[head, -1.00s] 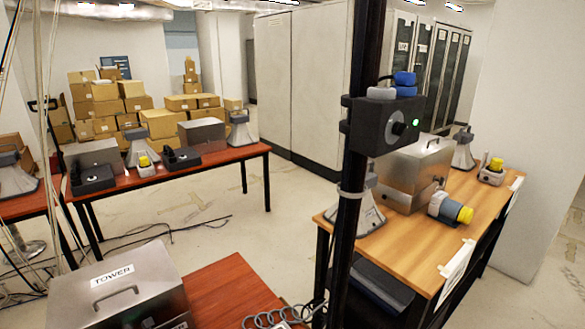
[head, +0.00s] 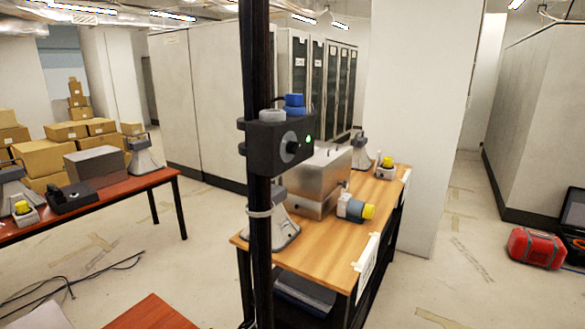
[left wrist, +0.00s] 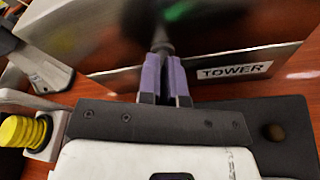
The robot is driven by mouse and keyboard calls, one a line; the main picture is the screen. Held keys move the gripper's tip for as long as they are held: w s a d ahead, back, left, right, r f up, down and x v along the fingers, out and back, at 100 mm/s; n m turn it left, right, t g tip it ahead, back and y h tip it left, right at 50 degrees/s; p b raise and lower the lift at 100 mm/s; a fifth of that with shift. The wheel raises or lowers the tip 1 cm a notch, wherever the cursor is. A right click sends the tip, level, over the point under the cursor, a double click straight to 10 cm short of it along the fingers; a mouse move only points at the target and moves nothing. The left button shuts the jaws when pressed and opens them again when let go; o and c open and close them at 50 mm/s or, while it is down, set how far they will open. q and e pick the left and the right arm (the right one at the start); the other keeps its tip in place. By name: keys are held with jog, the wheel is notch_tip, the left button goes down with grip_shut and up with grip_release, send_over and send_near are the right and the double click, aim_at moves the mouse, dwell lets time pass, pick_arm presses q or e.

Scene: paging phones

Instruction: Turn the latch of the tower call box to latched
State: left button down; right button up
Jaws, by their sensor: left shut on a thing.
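In the left wrist view, the tower call box (left wrist: 205,88) is a metal box with a white TOWER label (left wrist: 232,72). It is blurred and stands on the reddish table. My left gripper (left wrist: 164,72) has purple fingers shut on a dark narrow part at the box's face, seemingly its latch. The fingers hide most of that part, so its exact angle cannot be told. In the head view only a grey corner shows at the bottom left edge, likely the box top. Neither gripper shows in the head view.
Near the box in the left wrist view are a grey horn base (left wrist: 42,60) and a yellow-capped beacon (left wrist: 22,130). In the head view, a wooden table (head: 340,238) holds a steel box (head: 320,180) and a yellow-ended device (head: 356,209). A red case (head: 536,248) lies on the floor.

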pick_arm(q)
jog(key=shift+s+a, duration=0.3)
jog(key=shift+a, duration=0.05)
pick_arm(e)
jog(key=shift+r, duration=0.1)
pick_arm(q)
jog(key=shift+s+d+r+p, duration=0.15)
jog(key=shift+d+r+p, duration=0.05)
jog(key=shift+r+p, duration=0.2)
jog(key=shift+s+d+r+p, duration=0.15)
jog(key=shift+r+p, duration=0.1)
jog(key=shift+p, duration=0.2)
jog(key=d, duration=0.1)
jog(key=s+d, duration=0.1)
jog(key=d+p, duration=0.1)
jog(key=shift+s+d+f, duration=0.15)
jog(key=shift+s+d, duration=0.15)
jog(key=shift+d, duration=0.05)
jog(key=shift+s+d, duration=0.2)
jog(key=shift+d, duration=0.1)
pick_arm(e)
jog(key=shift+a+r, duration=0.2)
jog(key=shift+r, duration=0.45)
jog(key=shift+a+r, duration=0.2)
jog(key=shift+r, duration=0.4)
